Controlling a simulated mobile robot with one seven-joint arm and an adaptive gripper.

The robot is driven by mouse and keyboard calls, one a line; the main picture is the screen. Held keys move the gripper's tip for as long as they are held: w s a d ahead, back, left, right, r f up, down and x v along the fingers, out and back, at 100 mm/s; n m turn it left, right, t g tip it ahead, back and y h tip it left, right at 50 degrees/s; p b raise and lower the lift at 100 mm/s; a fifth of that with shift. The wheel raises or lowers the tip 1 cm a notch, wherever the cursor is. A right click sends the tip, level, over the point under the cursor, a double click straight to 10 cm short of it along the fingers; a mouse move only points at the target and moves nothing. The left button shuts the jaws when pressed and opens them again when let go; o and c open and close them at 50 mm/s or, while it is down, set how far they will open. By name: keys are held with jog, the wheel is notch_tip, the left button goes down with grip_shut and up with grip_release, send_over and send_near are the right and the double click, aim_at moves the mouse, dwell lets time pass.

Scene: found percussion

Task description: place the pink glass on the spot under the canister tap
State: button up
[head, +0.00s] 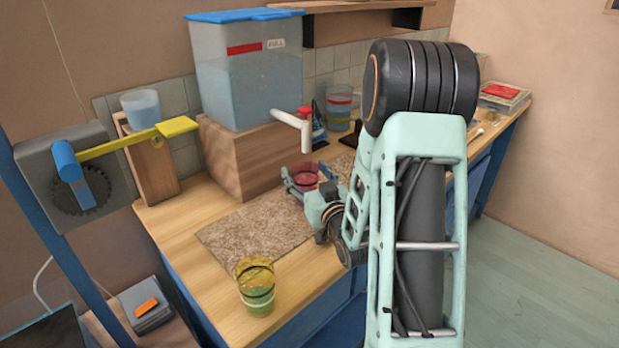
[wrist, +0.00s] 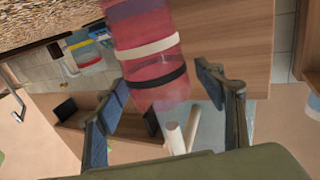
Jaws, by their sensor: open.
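The pink glass (head: 305,174) stands on the speckled brown mat (head: 243,238), roughly below the white tap (head: 298,128) of the canister (head: 247,75) in the head view. In the wrist view the pink glass (wrist: 145,40) appears inverted, with a white band and a black band. My gripper (head: 301,183) is open around the glass. In the wrist view its fingers (wrist: 160,76) stand on either side of the glass, with small gaps showing. No separate marked spot is visible; the glass's base is partly hidden by my gripper in the head view.
The canister stands on a wooden block (head: 243,160). A yellow-green glass (head: 256,284) stands near the table's front edge. A striped glass (head: 339,108) stands behind the tap. A yellow lever (head: 120,142) reaches in at left. The mat between is clear.

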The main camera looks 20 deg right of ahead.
aim_at(311, 177)
jog(key=s, duration=0.6)
jog(key=shift+s+r, duration=0.15)
jog(key=shift+r, duration=0.15)
jog(key=p, duration=0.3)
jog(key=shift+p, duration=0.4)
jog(key=shift+s+d+p, duration=0.1)
jog(key=shift+s+p, duration=0.15)
jog(key=shift+p, duration=0.8)
jog(key=s+p, duration=0.2)
jog(key=p, duration=0.3)
jog(key=shift+p, duration=0.3)
jog(key=shift+s+f, duration=0.15)
jog(key=shift+s, duration=1.45)
